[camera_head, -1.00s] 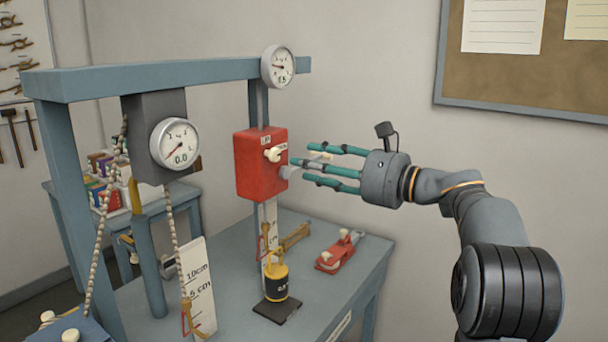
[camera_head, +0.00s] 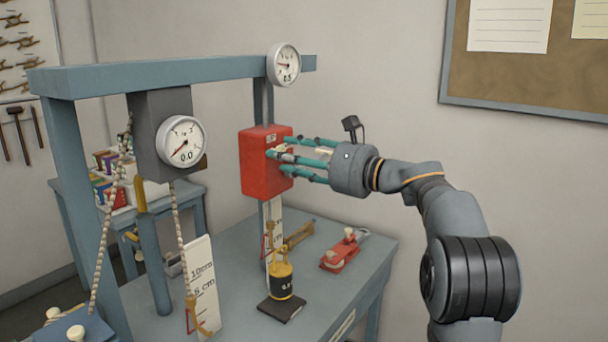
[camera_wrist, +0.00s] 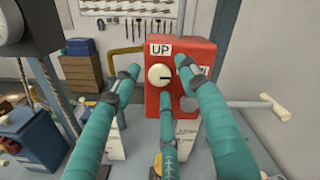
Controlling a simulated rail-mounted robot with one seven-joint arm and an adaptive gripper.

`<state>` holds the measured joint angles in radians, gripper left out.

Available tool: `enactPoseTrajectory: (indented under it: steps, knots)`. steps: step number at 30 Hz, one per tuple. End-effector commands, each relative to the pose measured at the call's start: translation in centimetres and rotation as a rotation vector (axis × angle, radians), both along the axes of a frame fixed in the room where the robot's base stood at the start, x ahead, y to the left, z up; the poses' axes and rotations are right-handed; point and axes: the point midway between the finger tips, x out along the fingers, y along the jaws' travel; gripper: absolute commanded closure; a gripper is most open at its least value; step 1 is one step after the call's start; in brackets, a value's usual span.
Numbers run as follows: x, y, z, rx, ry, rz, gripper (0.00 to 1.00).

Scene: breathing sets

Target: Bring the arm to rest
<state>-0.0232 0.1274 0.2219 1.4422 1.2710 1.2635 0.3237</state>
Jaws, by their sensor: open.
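My gripper (camera_head: 300,160) has several teal fingers, spread and empty. In the head view its fingertips are at the red box (camera_head: 262,180), in front of its knob side. In the wrist view the fingers reach toward the red box (camera_wrist: 195,55), which has an "UP" label and a cream round knob (camera_wrist: 159,75). The knob sits between the fingers. Whether any fingertip touches the box or knob, I cannot tell. My arm stretches in from the right.
A blue-grey frame (camera_head: 200,75) carries two dial gauges, one reading 0.0 (camera_head: 183,141). A yellow-and-black weight (camera_head: 281,282) stands on a dark plate on the table (camera_head: 235,245). A red clamp-like tool (camera_head: 343,252) lies to the right. The space right of the table is free.

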Motion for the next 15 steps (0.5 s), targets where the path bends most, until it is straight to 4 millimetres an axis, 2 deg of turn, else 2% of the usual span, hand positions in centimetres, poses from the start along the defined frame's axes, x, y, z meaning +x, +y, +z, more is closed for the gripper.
enactPoseTrajectory:
  steps: [5, 15]
  knots:
    - [-1.0, -1.7, 0.1, 0.011, 0.016, -0.004, 0.57]
    - [-5.0, -7.6, 0.0, 0.011, 0.017, -0.008, 0.57]
